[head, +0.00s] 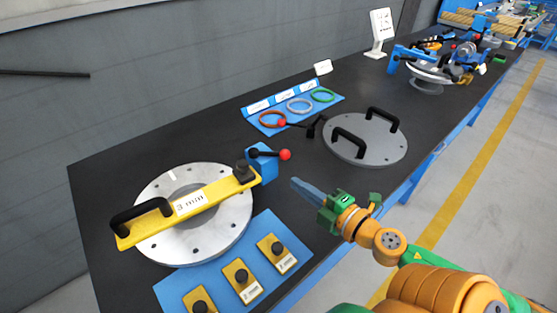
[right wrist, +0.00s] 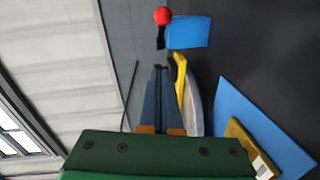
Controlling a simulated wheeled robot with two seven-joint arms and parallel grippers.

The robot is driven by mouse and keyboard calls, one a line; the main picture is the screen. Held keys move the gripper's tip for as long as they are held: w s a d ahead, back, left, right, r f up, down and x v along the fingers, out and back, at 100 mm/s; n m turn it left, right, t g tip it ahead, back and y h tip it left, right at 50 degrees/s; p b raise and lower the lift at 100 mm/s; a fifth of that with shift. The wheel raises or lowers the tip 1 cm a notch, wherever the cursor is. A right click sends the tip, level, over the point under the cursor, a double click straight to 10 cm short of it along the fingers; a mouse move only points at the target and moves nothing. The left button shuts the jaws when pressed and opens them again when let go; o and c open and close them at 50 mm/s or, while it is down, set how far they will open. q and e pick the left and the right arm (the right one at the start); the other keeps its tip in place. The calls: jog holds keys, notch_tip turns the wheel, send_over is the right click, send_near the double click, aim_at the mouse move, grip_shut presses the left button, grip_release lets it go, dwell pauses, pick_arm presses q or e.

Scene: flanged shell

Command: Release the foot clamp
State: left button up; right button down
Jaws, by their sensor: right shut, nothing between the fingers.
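A blue clamp block (head: 263,164) with a black lever and red ball knob (head: 285,155) stands at the right end of a yellow bar (head: 190,205) marked "3 mm". The bar lies across a round grey flange (head: 228,235). In the right wrist view the blue block (right wrist: 188,32) and red knob (right wrist: 162,16) show beyond my fingertips. My right gripper (head: 296,183) is shut and empty, to the right of and nearer than the clamp, apart from it. It also shows in the right wrist view (right wrist: 160,68). My left gripper is out of view.
A blue mat (head: 215,278) with several yellow blocks lies in front. A blue tray (head: 265,128) holds coloured rings. Bare black table lies between clamp and lid.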

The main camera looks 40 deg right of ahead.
jog(key=p, duration=0.1)
send_near(274, 155)
jog(key=w+a, duration=0.3)
jog(key=a, duration=0.1)
jog(key=w+d, duration=0.1)
jog(key=w+d+f, duration=0.1)
jog(key=w, duration=0.1)
jog(key=shift+b, duration=0.4)
jog(key=shift+w+d, duration=0.25)
jog(key=shift+d, duration=0.05)
jog(key=shift+w+d, duration=0.2)
jog(key=shift+d, duration=0.2)
